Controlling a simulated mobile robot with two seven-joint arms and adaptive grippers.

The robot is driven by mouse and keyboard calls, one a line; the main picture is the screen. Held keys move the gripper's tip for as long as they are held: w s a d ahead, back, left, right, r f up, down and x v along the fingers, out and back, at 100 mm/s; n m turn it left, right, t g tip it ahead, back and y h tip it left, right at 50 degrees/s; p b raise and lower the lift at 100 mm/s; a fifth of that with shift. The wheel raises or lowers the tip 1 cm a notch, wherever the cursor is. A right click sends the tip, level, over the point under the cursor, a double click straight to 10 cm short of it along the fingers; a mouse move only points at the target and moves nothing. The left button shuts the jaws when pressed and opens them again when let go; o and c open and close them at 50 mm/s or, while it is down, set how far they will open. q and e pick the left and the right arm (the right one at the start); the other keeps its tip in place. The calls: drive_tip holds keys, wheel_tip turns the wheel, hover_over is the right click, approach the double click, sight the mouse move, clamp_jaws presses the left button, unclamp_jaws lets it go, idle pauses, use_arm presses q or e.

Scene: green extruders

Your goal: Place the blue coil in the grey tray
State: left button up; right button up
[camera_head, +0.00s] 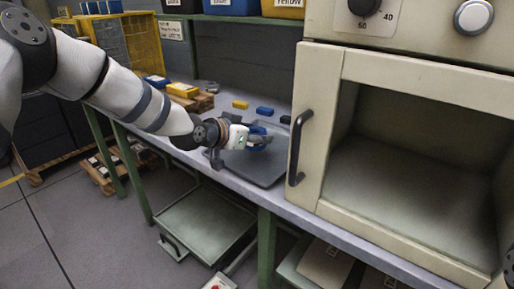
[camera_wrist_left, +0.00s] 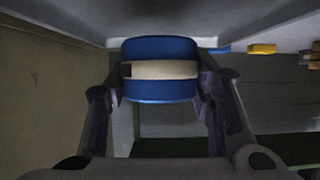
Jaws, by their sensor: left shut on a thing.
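The blue coil (camera_wrist_left: 160,84) is a blue cylinder with a cream band around its middle. It sits between the two fingers of my left gripper (camera_wrist_left: 160,92) in the left wrist view. In the head view my left gripper (camera_head: 258,140) is shut on the coil (camera_head: 257,131), which is partly hidden by the fingers. The dark grey tray (camera_head: 262,172) lies flat on the bench just below and in front of this gripper. The gap between coil and tray is hard to judge.
An open beige oven (camera_head: 400,170) with a dark door handle (camera_head: 298,148) stands right of the tray. Yellow (camera_head: 240,104) and blue (camera_head: 265,111) blocks lie behind on the bench (camera_head: 330,222).

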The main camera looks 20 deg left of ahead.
sight(248, 146)
use_arm(q)
drive_tip(key=shift+w+a+f, duration=0.1)
drive_tip(key=shift+w+f, duration=0.1)
drive_tip(key=shift+f, duration=0.65)
drive_tip(key=shift+w+f, duration=0.2)
drive_tip(key=shift+f, duration=0.65)
use_arm(e)
drive_tip(key=shift+s+f, duration=0.3)
drive_tip(key=shift+f, duration=0.05)
use_arm(q)
drive_tip(key=shift+f+b, duration=0.25)
drive_tip(key=shift+b, duration=0.05)
drive_tip(key=o, duration=1.2)
